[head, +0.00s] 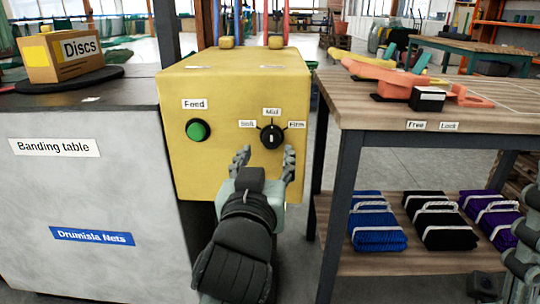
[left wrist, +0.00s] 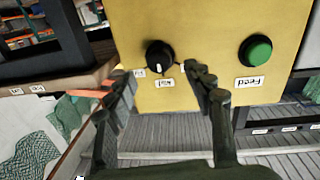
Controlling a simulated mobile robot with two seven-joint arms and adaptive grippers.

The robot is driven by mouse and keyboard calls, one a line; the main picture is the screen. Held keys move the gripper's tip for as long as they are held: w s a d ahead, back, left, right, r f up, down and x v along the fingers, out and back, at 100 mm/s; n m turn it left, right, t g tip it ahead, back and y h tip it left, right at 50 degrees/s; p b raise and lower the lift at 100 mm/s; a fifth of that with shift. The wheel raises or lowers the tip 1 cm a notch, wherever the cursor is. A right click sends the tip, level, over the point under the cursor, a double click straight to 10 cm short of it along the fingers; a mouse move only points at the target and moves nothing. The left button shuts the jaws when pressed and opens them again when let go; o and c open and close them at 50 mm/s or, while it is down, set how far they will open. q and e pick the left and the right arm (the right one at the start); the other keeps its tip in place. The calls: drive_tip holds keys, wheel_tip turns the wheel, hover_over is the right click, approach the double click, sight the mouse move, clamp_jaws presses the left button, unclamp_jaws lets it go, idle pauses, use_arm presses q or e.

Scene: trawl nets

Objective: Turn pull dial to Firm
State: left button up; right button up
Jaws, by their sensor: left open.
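The pull dial (head: 271,136) is a black round knob with a white mark on the front of a yellow box (head: 224,90). Labels Soft (head: 247,124), Mid (head: 271,112) and Firm (head: 296,125) stand around it. The white mark is upright, in line with Mid. My left gripper (head: 265,163) is open and empty, its fingers apart just below and in front of the dial. In the left wrist view the dial (left wrist: 160,56) shows upside down beyond the fingertips (left wrist: 158,80), its mark toward the Mid label. Dark parts at the head view's right edge look like my right arm; its fingers are unclear.
A green Feed button (head: 198,130) sits left of the dial. The grey banding table (head: 100,190) stands left, with a Discs box (head: 62,54) on top. A wooden bench (head: 480,105) stands close on the right, with folded nets (head: 447,228) on its lower shelf.

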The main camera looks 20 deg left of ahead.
sight(271, 142)
use_arm(q)
drive_tip(key=shift+w+a, duration=0.25)
drive_tip(key=shift+w, duration=1.1)
drive_tip(key=shift+w+a, duration=0.25)
drive_tip(key=shift+w, duration=1.05)
drive_tip(key=shift+c, duration=0.5)
drive_tip(key=c, duration=1)
